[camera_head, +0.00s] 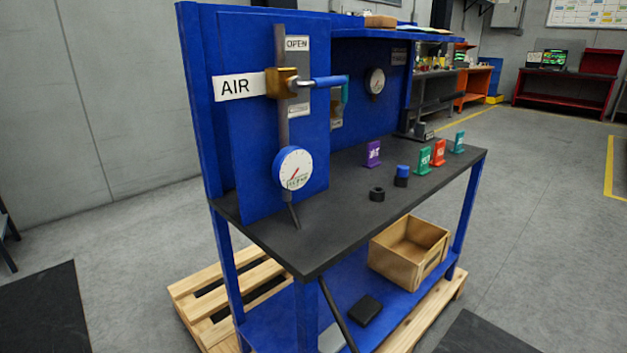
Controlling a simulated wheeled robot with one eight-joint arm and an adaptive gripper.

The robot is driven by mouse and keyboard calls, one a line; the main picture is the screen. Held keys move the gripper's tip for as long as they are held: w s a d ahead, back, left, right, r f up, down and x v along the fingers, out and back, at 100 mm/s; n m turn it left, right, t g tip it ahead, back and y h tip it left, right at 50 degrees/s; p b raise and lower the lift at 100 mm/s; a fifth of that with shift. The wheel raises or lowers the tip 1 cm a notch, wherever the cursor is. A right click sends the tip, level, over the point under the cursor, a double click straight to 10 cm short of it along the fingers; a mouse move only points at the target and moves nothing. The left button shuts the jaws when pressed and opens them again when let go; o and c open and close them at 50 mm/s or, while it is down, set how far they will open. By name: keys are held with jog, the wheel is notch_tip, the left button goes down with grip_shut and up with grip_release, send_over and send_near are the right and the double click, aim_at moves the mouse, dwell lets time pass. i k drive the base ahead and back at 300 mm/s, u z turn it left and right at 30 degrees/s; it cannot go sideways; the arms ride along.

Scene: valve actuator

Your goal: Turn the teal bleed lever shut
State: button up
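A teal lever (345,92) shows as a short, roughly upright piece just behind the end of a blue valve handle (325,82). The blue handle sticks out to the right from a brass valve (281,83) on a grey pipe beside the AIR sign (238,87). A small brass-coloured part (336,107) shows below the teal lever. Whether the two join is too small to tell, and the blue handle covers part of this spot. My gripper is not in view.
A round gauge (293,168) hangs low on the blue panel. The dark bench top (320,230) carries a purple tag (374,154), other coloured tags and a black ring (377,194). A wooden crate (408,252) sits on the lower shelf. Floor at right is open.

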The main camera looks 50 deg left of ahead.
aim_at(338, 111)
jog(key=u, duration=0.05)
jog(key=k, duration=0.5)
jog(key=u, duration=0.35)
jog(key=i, duration=0.5)
jog(key=u, duration=1.75)
